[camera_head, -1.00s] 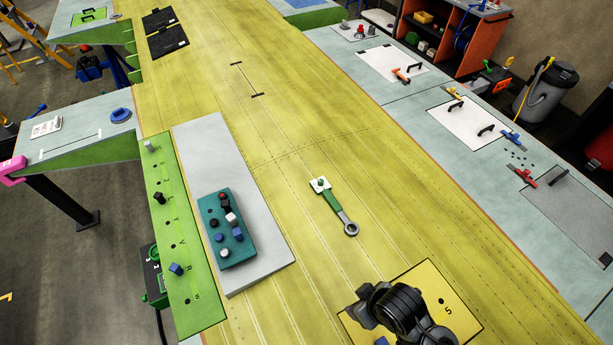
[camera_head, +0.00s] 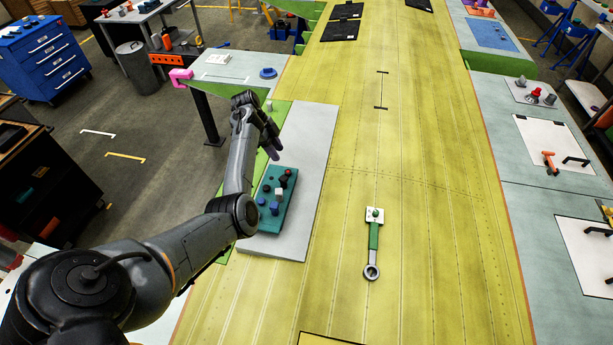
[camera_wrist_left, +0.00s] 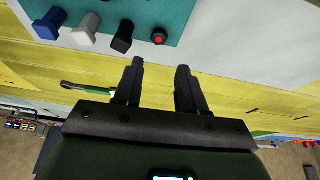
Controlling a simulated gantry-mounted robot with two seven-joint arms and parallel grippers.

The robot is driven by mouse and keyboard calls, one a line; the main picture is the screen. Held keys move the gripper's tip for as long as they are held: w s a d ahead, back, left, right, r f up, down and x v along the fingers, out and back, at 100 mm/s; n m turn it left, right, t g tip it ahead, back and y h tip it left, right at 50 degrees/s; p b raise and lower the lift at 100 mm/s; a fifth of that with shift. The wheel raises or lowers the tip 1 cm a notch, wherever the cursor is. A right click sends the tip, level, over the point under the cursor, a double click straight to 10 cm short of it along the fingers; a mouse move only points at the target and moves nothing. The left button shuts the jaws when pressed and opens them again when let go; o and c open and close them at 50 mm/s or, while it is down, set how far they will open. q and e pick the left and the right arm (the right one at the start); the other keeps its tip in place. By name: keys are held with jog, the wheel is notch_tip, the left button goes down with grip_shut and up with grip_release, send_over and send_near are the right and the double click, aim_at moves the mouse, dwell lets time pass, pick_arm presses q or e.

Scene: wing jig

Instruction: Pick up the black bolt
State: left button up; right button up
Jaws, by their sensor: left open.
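The black bolt (camera_wrist_left: 122,36) stands in the teal block (camera_wrist_left: 180,14), between a grey bolt (camera_wrist_left: 86,29) and a red-topped piece (camera_wrist_left: 159,36) in the left wrist view. A blue bolt (camera_wrist_left: 49,23) stands at the far left of this row. In the head view the teal block (camera_head: 270,226) lies on a grey plate. My left gripper (camera_wrist_left: 160,72) is open and empty, its fingers pointing toward the block, apart from the bolt. In the head view my left gripper (camera_head: 272,150) is above the block's far end. My right gripper is out of view.
The grey plate (camera_head: 314,140) rests on the yellow wing surface (camera_head: 430,250). A green strip (camera_head: 226,252) runs along the plate's left side, mostly hidden by my left arm.

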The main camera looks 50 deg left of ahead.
aim_at(289, 172)
pick_arm(q)
jog(key=b+x, duration=0.1)
jog(key=x, duration=0.1)
jog(key=b+x, duration=0.1)
jog(key=x, duration=0.1)
jog(key=shift+s+a, duration=0.2)
jog(key=shift+s, duration=0.05)
jog(key=b+x, duration=0.5)
jog(key=x, duration=0.1)
jog(key=shift+d+b, duration=0.15)
jog(key=shift+b, duration=0.15)
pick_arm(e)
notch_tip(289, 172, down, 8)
pick_arm(q)
grip_shut()
jog(key=shift+r, duration=0.2)
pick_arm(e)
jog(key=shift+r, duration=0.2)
